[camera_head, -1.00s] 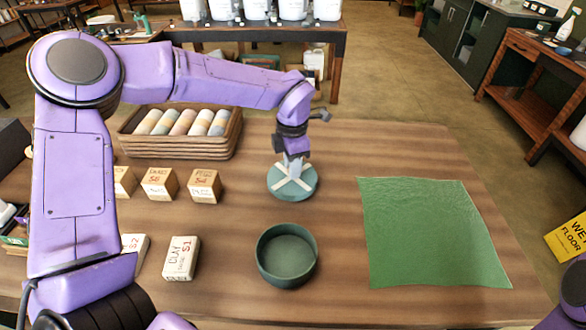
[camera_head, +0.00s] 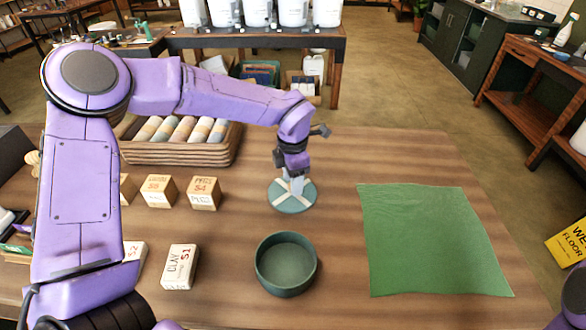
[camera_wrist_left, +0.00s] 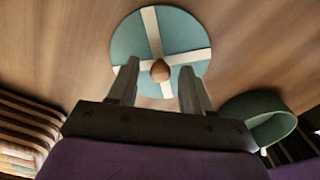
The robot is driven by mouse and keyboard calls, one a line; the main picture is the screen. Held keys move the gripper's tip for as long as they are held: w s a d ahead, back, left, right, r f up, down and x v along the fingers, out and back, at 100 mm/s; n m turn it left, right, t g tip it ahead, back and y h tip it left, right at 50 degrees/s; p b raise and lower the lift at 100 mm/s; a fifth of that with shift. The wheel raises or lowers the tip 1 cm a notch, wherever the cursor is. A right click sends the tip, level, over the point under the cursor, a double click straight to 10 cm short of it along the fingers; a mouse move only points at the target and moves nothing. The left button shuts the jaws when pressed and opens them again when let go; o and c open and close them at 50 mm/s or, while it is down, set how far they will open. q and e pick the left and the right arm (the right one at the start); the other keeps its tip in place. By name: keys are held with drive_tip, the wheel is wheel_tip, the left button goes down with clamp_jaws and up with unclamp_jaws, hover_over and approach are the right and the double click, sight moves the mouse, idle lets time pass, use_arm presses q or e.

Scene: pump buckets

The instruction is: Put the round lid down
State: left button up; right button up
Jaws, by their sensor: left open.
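The round lid (camera_head: 291,204) is teal with a pale cross and lies on the wooden table behind the round pot. In the left wrist view the lid (camera_wrist_left: 190,35) has a brown knob (camera_wrist_left: 160,71) at its centre. My left gripper (camera_head: 292,181) is over the lid; in the left wrist view its open fingers (camera_wrist_left: 156,82) stand on either side of the knob with gaps. The dark green round pot (camera_head: 286,280) stands open and empty in front of the lid; part of it (camera_wrist_left: 262,115) shows at right in the left wrist view. My right gripper is not in view.
A green cloth (camera_head: 430,240) lies flat at the right of the table. The table between lid and cloth is clear.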

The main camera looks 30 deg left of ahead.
use_arm(q)
wheel_tip(320, 180, up, 12)
drive_tip(key=shift+b, duration=0.4)
drive_tip(key=shift+f, duration=0.2)
